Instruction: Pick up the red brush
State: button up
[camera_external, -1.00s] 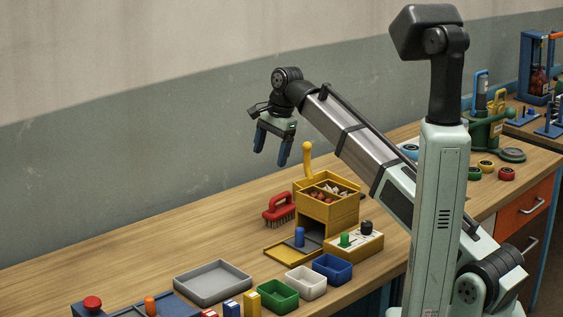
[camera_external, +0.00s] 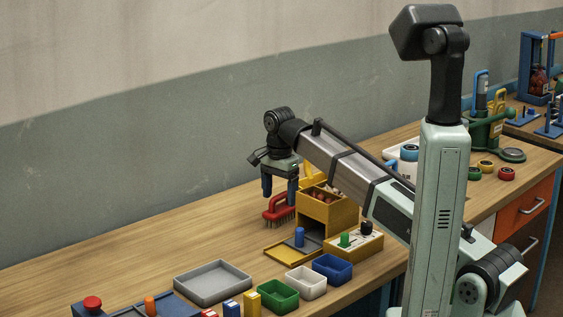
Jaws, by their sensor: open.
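The red brush (camera_external: 276,211) lies on the wooden bench with its bristles down, beside the left side of the yellow box. My gripper (camera_external: 279,193) points down with its blue fingers apart, right at the brush in the picture. One finger shows at the left and the other at the right, partly in front of the brush handle. The jaws are open and I cannot tell whether the fingers touch the handle. Part of the brush's upper side is hidden by the right finger.
The yellow box (camera_external: 326,215) with small items in its top compartments stands close on the right. A yellow panel with a blue peg (camera_external: 299,237) lies in front. A grey tray (camera_external: 212,291) and small green, white and blue bins stand nearer. The bench to the left is clear.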

aim_at(278, 209)
jog(key=shift+s+a+f, duration=0.1)
jog(key=shift+s+f, duration=0.05)
jog(key=shift+f, duration=1.2)
jog(key=shift+s+a+f, duration=0.1)
jog(key=shift+f, duration=1.2)
jog(key=c, duration=1.1)
jog(key=shift+r, duration=0.1)
